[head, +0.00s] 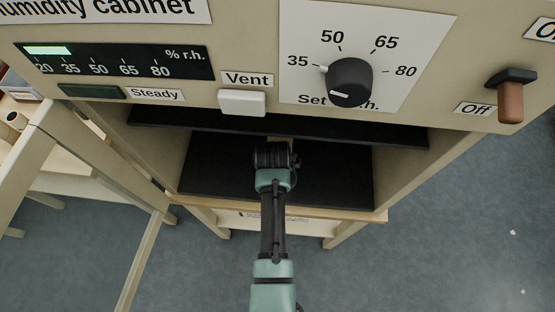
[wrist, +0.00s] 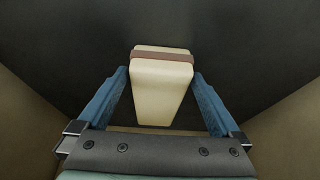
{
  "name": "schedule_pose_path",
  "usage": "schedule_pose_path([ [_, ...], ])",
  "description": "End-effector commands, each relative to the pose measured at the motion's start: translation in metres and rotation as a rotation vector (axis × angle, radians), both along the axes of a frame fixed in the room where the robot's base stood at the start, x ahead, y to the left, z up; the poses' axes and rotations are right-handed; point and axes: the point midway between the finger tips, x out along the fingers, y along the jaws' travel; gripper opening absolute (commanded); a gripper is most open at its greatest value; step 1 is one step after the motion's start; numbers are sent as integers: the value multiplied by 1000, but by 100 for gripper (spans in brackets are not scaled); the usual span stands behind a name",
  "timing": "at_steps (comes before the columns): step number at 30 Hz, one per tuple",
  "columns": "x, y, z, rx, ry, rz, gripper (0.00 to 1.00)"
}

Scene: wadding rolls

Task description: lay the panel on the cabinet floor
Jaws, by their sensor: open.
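A flat black surface (head: 335,185) covers the bottom of the open humidity cabinet; I cannot tell whether it is the panel or the floor itself. A cream block with a brown band (wrist: 160,90) stands out from this dark surface in the wrist view. I cannot tell whether the block is fixed to it. My gripper (wrist: 160,85) is open, with one blue finger on each side of the block and narrow gaps showing. In the head view my gripper (head: 275,155) reaches into the cabinet over the black surface and hides most of the block.
A black shelf edge (head: 390,137) crosses the opening above. The control front holds a vent button (head: 242,102), a black dial (head: 349,82) and an off lever (head: 510,98). Cabinet side walls flank my gripper. A pale wooden stand (head: 70,160) is at left.

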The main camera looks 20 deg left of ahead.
Motion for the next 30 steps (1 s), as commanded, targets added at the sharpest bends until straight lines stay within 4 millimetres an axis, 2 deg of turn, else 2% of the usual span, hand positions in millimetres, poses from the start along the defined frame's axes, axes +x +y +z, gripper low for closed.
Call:
schedule_pose_path([
  [12, -20, -4, 51, 2, -3, -1, 100],
  [16, -25, -5, 63, 1, -1, -1, 100],
  [30, -28, -6, 68, 0, 0, 0, 100],
])
